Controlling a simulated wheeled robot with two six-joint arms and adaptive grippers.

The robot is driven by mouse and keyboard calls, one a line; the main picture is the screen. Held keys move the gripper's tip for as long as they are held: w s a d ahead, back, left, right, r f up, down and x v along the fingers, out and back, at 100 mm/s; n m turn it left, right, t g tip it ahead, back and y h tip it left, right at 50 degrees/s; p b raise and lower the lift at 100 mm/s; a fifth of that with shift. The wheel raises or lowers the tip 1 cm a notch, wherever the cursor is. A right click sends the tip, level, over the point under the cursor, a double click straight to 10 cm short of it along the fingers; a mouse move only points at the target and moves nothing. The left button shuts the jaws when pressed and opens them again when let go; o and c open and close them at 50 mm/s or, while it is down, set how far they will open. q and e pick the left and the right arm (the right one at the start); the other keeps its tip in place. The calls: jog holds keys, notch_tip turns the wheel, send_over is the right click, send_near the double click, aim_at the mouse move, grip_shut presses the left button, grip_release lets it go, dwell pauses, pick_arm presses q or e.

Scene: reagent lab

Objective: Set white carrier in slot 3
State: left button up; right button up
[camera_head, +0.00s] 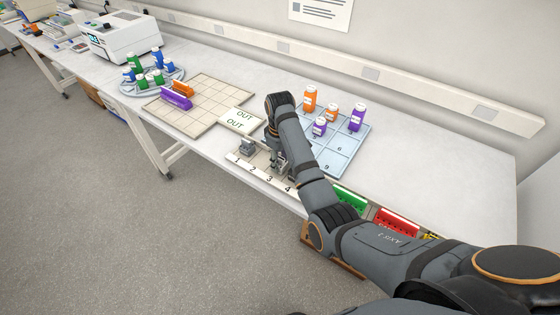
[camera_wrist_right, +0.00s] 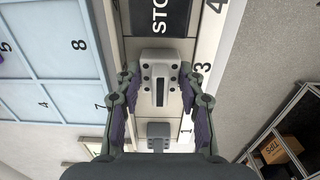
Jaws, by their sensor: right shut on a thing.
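The white carrier (camera_wrist_right: 160,68), a pale block with a dark central slot and small dark holes, sits between the fingers of my right gripper (camera_wrist_right: 160,92), which is shut on it. In the head view my right gripper (camera_head: 277,163) is low over the numbered slot strip (camera_head: 262,177), near 3. In the wrist view the carrier is beside the 3 mark; whether it touches the slot floor I cannot tell. A darker grey carrier (camera_wrist_right: 158,131) stands by mark 1; it also shows in the head view (camera_head: 247,146). Mark 2 is hidden by a finger in the wrist view. My left gripper is out of view.
A blue numbered tray (camera_head: 347,150) with orange and purple bottles lies behind my right arm. A sign reading OUT (camera_head: 241,120) and a beige grid board (camera_head: 213,97) lie to the left. Green (camera_head: 350,200) and red (camera_head: 397,222) racks stand at the right along the front edge.

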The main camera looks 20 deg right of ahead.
aim_at(280, 157)
jog(key=o, duration=1.3)
jog(key=shift+w+f, duration=0.15)
jog(key=shift+f, duration=0.05)
jog(key=shift+c, duration=0.2)
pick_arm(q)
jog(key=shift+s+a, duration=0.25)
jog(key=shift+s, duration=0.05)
pick_arm(e)
jog(key=shift+r, duration=0.1)
jog(key=shift+r, duration=0.35)
notch_tip(280, 157, up, 5)
jog(key=shift+f+p, duration=0.15)
jog(key=shift+p, duration=0.3)
pick_arm(q)
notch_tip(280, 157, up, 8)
jog(key=p, duration=0.6)
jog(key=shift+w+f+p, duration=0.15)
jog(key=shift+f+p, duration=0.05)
jog(key=shift+p, duration=0.1)
pick_arm(e)
notch_tip(280, 157, up, 7)
jog(key=shift+f, duration=0.1)
